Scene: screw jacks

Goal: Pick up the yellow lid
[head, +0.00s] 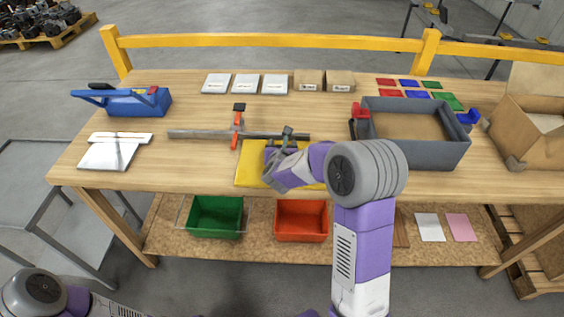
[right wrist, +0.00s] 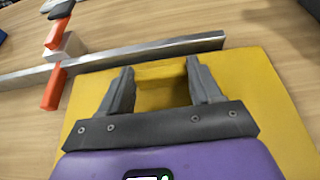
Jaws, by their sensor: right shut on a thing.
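The flat yellow lid (head: 248,171) lies near the front edge of the workbench, partly hidden by my right arm. It also fills much of the right wrist view (right wrist: 285,110), with a raised yellow grip (right wrist: 161,88) between the fingers. My right gripper (head: 279,146) is over the lid and shut on that raised part; its fingers also show in the right wrist view (right wrist: 160,75). I cannot tell whether the lid is clear of the bench. Only part of my left arm shows at the lower left of the head view; its gripper is out of view.
A bar clamp with orange parts (head: 237,128) lies just behind the lid, its bar close to the lid's far edge. A grey crate (head: 414,159) stands to the right. A blue tool (head: 138,103) is at the left. Green and orange bins (head: 302,233) sit on the lower shelf.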

